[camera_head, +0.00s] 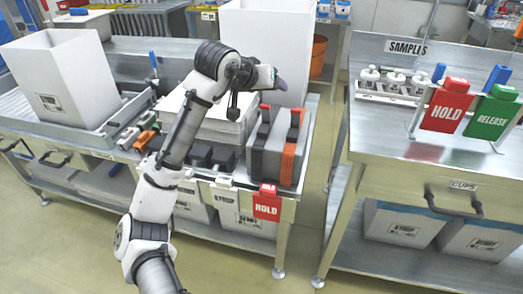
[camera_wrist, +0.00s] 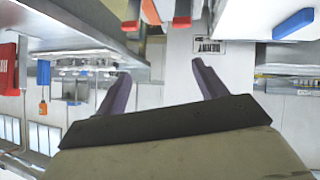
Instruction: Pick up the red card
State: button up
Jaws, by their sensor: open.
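One red card reading HOLD (camera_head: 445,107) stands upright in a holder on the right-hand table, beside a green card reading RELEASE (camera_head: 491,113). Another red HOLD card (camera_head: 267,203) hangs at the front edge of the left bench. My gripper (camera_head: 281,84) is raised above the left bench, in front of a tall white box, and points right. In the wrist view my gripper (camera_wrist: 162,76) has its two dark fingers wide apart with nothing between them. A red shape (camera_wrist: 7,68) at the left edge there cannot be clearly identified.
Black, grey and orange upright pieces (camera_head: 290,147) stand below my gripper. A tall white box (camera_head: 266,45) is behind it. White bottles (camera_head: 394,82) stand in a row on the right table (camera_head: 385,148). A floor gap separates bench and table.

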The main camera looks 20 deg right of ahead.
jog(key=s+d+f+g+y, duration=0.1)
jog(key=s+f+g+y, duration=0.35)
jog(key=f, duration=0.55)
jog(key=g+y, duration=0.2)
jog(key=y, duration=0.2)
send_over(268, 187)
notch_tip(268, 187, down, 5)
jog(key=shift+g, duration=0.25)
jog(key=f, duration=0.7)
jog(key=shift+a+b, duration=0.2)
jog(key=shift+b, duration=0.1)
jog(key=shift+d+f+p, duration=0.15)
jog(key=shift+f+p, duration=0.05)
jog(key=shift+f, duration=1.4)
jog(key=shift+d+f+p, duration=0.1)
jog(key=shift+f+p, duration=0.05)
jog(key=shift+f, duration=1.4)
jog(key=c, duration=1.3)
jog(key=shift+r, duration=0.1)
